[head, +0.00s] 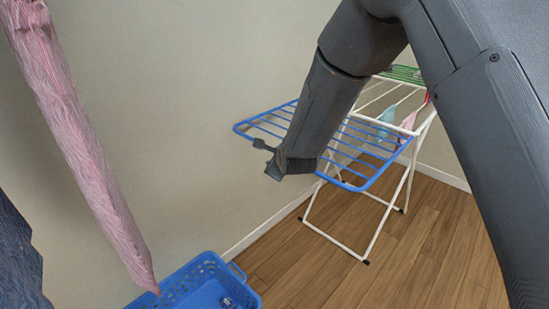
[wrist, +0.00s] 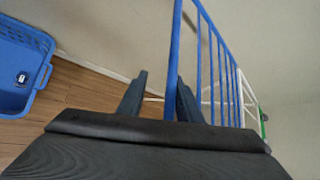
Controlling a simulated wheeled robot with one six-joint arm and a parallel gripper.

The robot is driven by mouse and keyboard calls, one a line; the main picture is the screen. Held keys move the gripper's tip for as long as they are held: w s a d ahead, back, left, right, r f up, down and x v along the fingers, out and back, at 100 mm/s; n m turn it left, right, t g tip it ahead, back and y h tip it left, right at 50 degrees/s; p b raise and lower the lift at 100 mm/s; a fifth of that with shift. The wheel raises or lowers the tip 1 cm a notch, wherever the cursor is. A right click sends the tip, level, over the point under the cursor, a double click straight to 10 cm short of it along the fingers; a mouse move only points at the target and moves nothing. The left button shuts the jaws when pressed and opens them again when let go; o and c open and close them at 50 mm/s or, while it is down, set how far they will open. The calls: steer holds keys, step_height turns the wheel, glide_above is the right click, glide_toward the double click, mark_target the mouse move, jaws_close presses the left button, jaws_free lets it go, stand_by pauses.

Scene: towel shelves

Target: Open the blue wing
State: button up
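The blue wing (head: 385,172) is a blue barred frame on the white drying rack. In the head view it spreads out roughly level to both sides behind my arm, which hides its middle. My gripper (head: 268,159) is in front of the wing there. In the wrist view my gripper (wrist: 160,98) has its two dark fingers apart. The wing's outer blue bar (wrist: 174,60) runs down between them, closer to the right finger. I cannot tell whether it touches that finger.
A blue basket (head: 200,285) stands on the wooden floor (head: 420,255) at the lower left. A pink striped cloth (head: 80,135) hangs at the left. The rack's white legs (head: 390,205) stand near the wall. Small cloths (head: 386,122) and a green wing (head: 402,73) are farther back.

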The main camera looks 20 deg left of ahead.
steer(key=shift+w+d, duration=0.15)
steer(key=shift+r, duration=0.1)
steer(key=shift+s+d+r, duration=0.1)
steer(key=shift+s+r, duration=0.1)
steer(key=shift+s, duration=0.05)
steer(key=b+v, duration=0.1)
steer(key=v, duration=0.6)
steer(key=shift+d+f, duration=0.1)
steer(key=shift+s, duration=0.1)
stand_by(0.3)
